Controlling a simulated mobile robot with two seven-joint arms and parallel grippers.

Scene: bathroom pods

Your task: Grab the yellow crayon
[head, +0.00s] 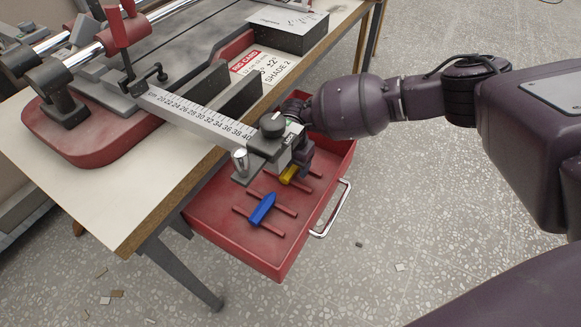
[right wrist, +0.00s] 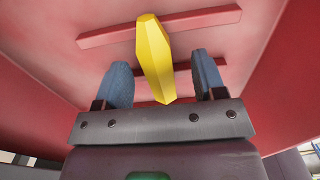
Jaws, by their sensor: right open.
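The yellow crayon (head: 289,174) lies in the open red drawer, partly hidden in the head view by my right gripper (head: 303,163). In the right wrist view the yellow crayon (right wrist: 154,58) lies between the two fingers of my right gripper (right wrist: 160,82). The fingers are open, with a gap on each side of the crayon. The crayon lies across red ribs on the drawer floor. My left gripper is not in view.
A blue crayon-like piece (head: 263,209) lies on ribs nearer the front of the red drawer (head: 232,237). The drawer has a metal handle (head: 334,212). A workbench (head: 95,211) with a ruler (head: 196,112) and a machine stands above it. Speckled floor is open to the right.

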